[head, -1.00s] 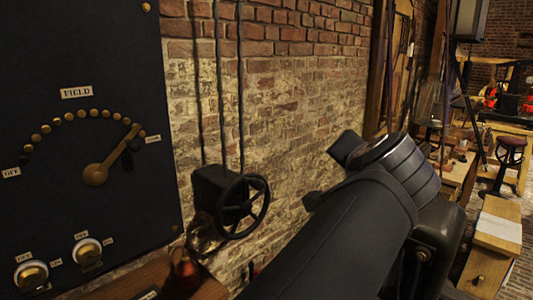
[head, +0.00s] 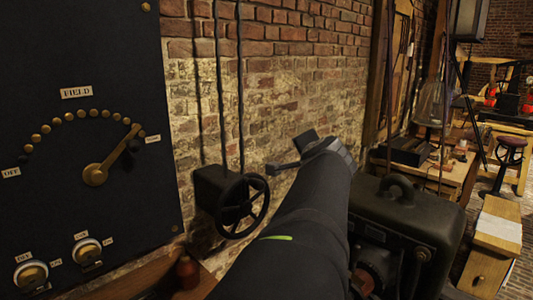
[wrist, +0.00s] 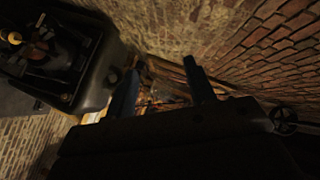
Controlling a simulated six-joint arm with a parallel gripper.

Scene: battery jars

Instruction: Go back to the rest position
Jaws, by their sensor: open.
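My gripper (head: 290,155) is at the far end of my dark arm, in the middle of the head view, in front of the brick wall. In the wrist view my gripper (wrist: 163,82) shows two dark fingers standing well apart, with nothing between them. It is open and empty. Much of the gripper body is hidden behind my arm in the head view.
A dark panel (head: 75,130) with a brass lever (head: 110,160) stands left. A black handwheel (head: 242,206) is on the brick wall (head: 290,85). A dark machine (head: 420,215) stands close right of my arm; it also shows in the wrist view (wrist: 95,75). A wooden cabinet (head: 490,245) stands farther right.

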